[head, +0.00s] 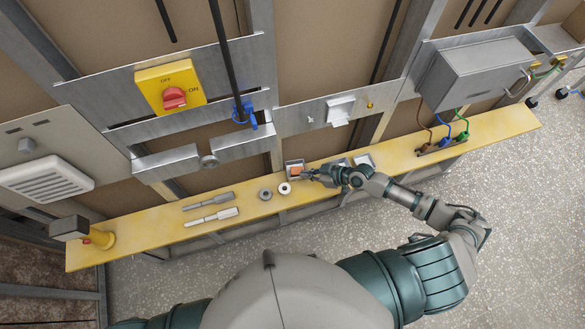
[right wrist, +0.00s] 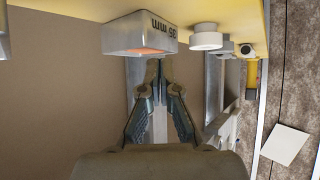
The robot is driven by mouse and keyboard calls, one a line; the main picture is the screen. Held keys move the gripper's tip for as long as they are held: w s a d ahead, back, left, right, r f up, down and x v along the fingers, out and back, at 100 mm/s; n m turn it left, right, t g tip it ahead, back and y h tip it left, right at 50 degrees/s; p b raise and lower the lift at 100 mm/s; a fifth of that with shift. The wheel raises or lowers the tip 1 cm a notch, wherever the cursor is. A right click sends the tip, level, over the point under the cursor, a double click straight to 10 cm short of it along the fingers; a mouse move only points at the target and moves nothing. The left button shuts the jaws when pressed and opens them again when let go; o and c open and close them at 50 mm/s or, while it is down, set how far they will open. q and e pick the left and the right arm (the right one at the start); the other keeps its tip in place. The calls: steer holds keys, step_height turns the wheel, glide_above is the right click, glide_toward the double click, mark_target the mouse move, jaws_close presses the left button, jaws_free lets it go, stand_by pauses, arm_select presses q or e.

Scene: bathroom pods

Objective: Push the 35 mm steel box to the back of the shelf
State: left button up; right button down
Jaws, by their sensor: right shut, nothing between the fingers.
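The steel box (head: 290,165) is a small open metal bin with something orange inside. It stands on the yellow shelf (head: 150,221), close to the shelf's wall side. In the right wrist view its end face (right wrist: 130,36) reads "35 mm" upside down, and the orange shows at its rim. My right gripper (head: 307,175) is shut and empty, just right of the box in the head view. In the right wrist view the closed fingertips (right wrist: 158,65) are right at the box's near edge; I cannot tell if they touch. My left gripper is out of view.
Two rings, one grey (head: 265,194) and one white (head: 284,188), lie left of the box. Two metal tools (head: 212,217) lie further left. More bins (head: 364,160) stand behind my right arm. A grey cabinet (head: 475,75) with cables hangs above the shelf's right end.

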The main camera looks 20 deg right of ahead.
mark_target(293, 174)
steer(key=w+a, duration=0.1)
steer(key=a, duration=0.1)
steer(key=w+a+p, duration=0.1)
steer(key=w+a, duration=0.1)
steer(key=shift+w+a+r, duration=0.1)
steer(key=shift+w+a, duration=0.1)
steer(key=shift+w+a+f+p, duration=0.1)
steer(key=shift+w+f+p, duration=0.05)
steer(key=shift+f+p, duration=0.2)
steer(key=shift+d+f+b, duration=0.25)
steer(key=shift+f+b, duration=0.35)
steer(key=shift+f, duration=0.1)
steer(key=shift+d, duration=0.1)
steer(key=shift+s, duration=0.2)
